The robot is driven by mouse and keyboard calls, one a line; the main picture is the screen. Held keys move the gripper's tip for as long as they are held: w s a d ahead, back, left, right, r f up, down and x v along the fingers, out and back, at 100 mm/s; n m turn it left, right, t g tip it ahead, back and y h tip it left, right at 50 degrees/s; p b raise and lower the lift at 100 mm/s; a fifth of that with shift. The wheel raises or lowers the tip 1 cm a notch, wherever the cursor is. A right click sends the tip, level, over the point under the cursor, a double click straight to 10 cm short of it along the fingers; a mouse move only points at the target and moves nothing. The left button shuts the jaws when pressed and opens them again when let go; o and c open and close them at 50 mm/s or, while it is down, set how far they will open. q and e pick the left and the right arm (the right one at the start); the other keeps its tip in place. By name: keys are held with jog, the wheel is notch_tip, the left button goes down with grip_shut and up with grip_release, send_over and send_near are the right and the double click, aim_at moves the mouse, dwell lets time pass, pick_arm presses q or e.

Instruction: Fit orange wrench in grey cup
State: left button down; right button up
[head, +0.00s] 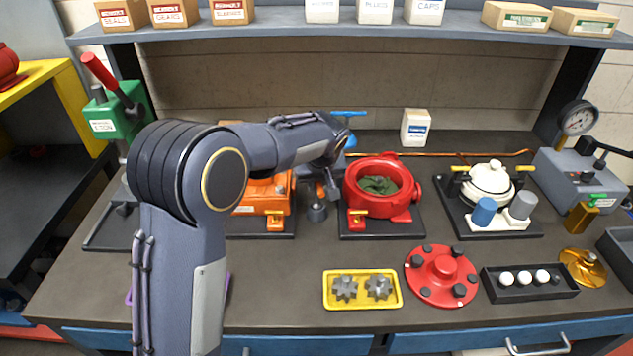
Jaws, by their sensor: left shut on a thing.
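My left gripper (325,190) points down at the bench's middle, between the orange housing and the red housing. It is shut on a narrow, partly hidden thing with a little orange showing, which I take to be the orange wrench (320,188). A short dark grey cylinder (316,212) shows just below the fingers; I cannot tell whether it belongs to the held thing. A grey cup (523,204) leans beside a blue cup (485,212) on a white base at the right, well apart from the gripper. My right gripper is out of view.
The red round housing (384,188) stands close to the gripper's right, the orange housing (262,196) to its left. In front lie a yellow tray (362,304) with gears, a red flange (441,276) and a black tray (530,294). A shelf (350,32) crosses above.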

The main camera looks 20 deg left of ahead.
pick_arm(q)
jog(key=shift+f, duration=0.4)
jog(key=c, duration=1.3)
grip_release()
jog(key=shift+r, duration=0.15)
jog(key=shift+r+p, duration=1.95)
jog(key=shift+r, duration=1)
jog(key=shift+r, duration=0.1)
jog(key=b+v, duration=0.1)
jog(key=v, duration=0.6)
jog(key=shift+s+d+r, duration=0.1)
jog(key=shift+s+r, duration=0.05)
jog(key=shift+r, duration=0.1)
